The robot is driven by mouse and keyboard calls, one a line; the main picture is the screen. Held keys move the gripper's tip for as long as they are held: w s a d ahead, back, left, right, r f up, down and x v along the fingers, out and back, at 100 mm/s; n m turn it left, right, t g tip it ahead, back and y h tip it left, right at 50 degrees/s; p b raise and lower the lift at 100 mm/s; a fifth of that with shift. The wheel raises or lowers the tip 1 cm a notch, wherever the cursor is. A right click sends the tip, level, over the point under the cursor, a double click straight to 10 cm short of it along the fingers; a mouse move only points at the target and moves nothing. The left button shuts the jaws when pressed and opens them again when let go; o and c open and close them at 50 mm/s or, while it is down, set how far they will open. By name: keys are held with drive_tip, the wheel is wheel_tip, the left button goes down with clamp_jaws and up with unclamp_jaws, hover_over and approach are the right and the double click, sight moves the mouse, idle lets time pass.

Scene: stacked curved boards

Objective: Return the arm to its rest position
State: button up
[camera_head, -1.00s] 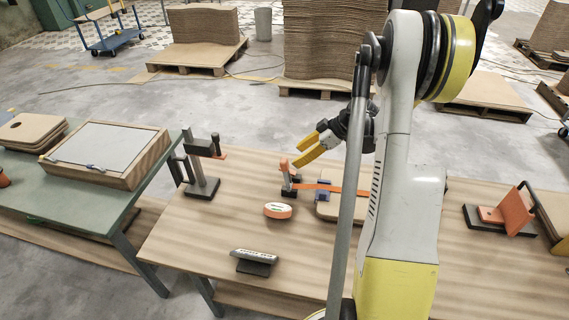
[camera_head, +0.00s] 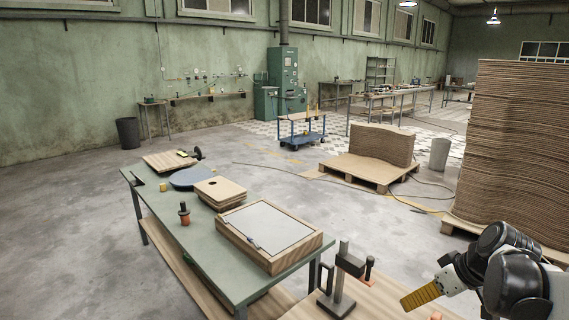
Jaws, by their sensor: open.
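My gripper (camera_head: 424,294) is at the lower right, with a yellow finger pointing left and down. It is open and nothing shows in it. It is beside the black clamp stand (camera_head: 338,290) on the wooden table (camera_head: 392,300), to the stand's right. My dark wrist and arm joints fill the lower right corner. The rest of my arm is outside the picture.
Stacked boards (camera_head: 515,150) stand on a pallet behind my arm. A blue cart (camera_head: 301,134) stands farther back. Open concrete floor lies left of the bench.

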drive_tip(key=s+a+r+m+t+h, duration=0.2)
drive_tip(key=s+a+r+m, duration=0.2)
drive_tip(key=s+a, duration=0.9)
drive_tip(key=shift+s+a+r+h, duration=0.15)
drive_tip(key=shift+s+h, duration=0.25)
drive_tip(key=shift+s, duration=0.55)
